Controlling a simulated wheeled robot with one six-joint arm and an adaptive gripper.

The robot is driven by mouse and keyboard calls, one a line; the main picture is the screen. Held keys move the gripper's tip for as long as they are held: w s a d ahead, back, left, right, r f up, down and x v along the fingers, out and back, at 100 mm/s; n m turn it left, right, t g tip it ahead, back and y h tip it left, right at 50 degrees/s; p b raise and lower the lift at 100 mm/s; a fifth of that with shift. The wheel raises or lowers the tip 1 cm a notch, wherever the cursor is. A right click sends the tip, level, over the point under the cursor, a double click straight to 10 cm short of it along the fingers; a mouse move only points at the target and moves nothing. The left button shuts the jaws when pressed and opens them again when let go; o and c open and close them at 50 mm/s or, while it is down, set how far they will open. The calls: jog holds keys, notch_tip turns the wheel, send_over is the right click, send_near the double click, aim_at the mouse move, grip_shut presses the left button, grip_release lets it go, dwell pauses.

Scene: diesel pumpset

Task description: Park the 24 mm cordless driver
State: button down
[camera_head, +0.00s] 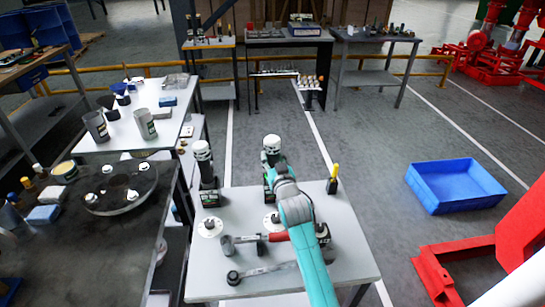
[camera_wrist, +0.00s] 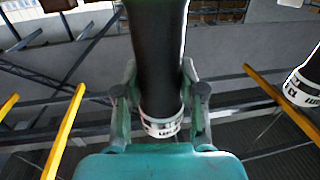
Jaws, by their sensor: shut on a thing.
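My gripper (camera_head: 277,174) is shut on an upright cordless driver (camera_head: 271,146) with a white and black top, at the far middle of the light grey table (camera_head: 235,211). In the wrist view, my gripper (camera_wrist: 161,92) has its two fingers on either side of the driver's dark round body (camera_wrist: 160,50), which carries a white lettered band. I cannot tell whether the driver touches the table. A similar driver (camera_head: 203,165) stands upright at the table's far left; its white banded part shows at the wrist view's right edge (camera_wrist: 304,82). The size markings are unreadable.
A red-handled tool (camera_head: 276,237) and a long wrench (camera_head: 262,272) lie near my arm. A yellow-topped item (camera_head: 334,178) stands at the right corner. A blue bin (camera_head: 455,187) is on the floor.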

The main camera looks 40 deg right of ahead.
jog(key=c, duration=0.8)
grip_release()
jog(key=shift+o, duration=1)
jog(key=shift+f, duration=0.1)
jog(key=shift+s, duration=0.15)
jog(key=v, duration=1.1)
jog(key=shift+s+a, duration=0.25)
jog(key=shift+s, duration=0.05)
